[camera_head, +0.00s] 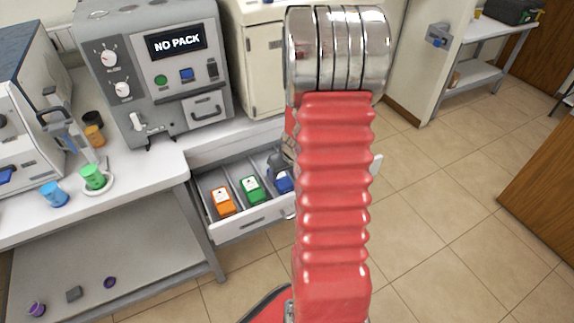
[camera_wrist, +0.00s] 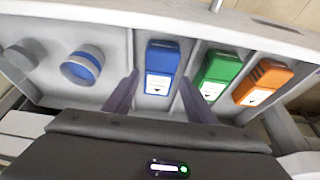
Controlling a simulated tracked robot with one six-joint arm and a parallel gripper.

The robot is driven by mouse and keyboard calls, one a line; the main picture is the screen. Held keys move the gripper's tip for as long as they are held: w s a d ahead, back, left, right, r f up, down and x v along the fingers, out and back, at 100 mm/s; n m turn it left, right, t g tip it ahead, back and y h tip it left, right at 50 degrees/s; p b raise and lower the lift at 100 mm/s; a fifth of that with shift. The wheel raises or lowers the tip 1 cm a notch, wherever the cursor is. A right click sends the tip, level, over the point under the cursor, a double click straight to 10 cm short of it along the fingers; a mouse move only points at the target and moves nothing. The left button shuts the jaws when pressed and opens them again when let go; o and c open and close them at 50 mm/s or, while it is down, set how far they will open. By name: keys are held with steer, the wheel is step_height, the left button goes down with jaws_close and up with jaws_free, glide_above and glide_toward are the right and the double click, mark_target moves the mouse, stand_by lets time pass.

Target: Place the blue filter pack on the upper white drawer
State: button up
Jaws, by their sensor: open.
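The blue filter pack (camera_wrist: 160,66) stands in a compartment of an open white drawer (camera_wrist: 213,19), between my two fingers in the wrist view. My gripper (camera_wrist: 159,78) is open; its fingers straddle the pack's sides, and I cannot tell whether they touch it. In the head view the pack (camera_head: 284,181) shows at the right of the drawer (camera_head: 245,228), partly covered by my gripper (camera_head: 279,166) and my red arm. I cannot tell which drawer is the upper one.
A green pack (camera_head: 252,189) and an orange pack (camera_head: 222,201) stand in compartments beside it. A round blue-banded item (camera_wrist: 83,65) lies in another compartment. Above is a grey machine (camera_head: 160,70) reading NO PACK. Cups stand on the left counter. Floor at right is clear.

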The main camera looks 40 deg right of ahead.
steer(key=v, duration=0.7)
steer(key=shift+r, duration=0.2)
steer(key=shift+a, duration=0.1)
stand_by(0.5)
steer(key=a+r+n+y, duration=0.1)
steer(key=a+r+n, duration=0.1)
steer(key=a+r, duration=1.3)
steer(key=s+a+r, duration=0.3)
steer(key=s+a, duration=0.3)
steer(key=a, duration=0.1)
steer(key=s+a+r+n+t, duration=0.1)
steer(key=s+a+r, duration=0.2)
steer(key=s+a, duration=0.3)
steer(key=shift+a, duration=1.25)
steer(key=shift+d, duration=0.1)
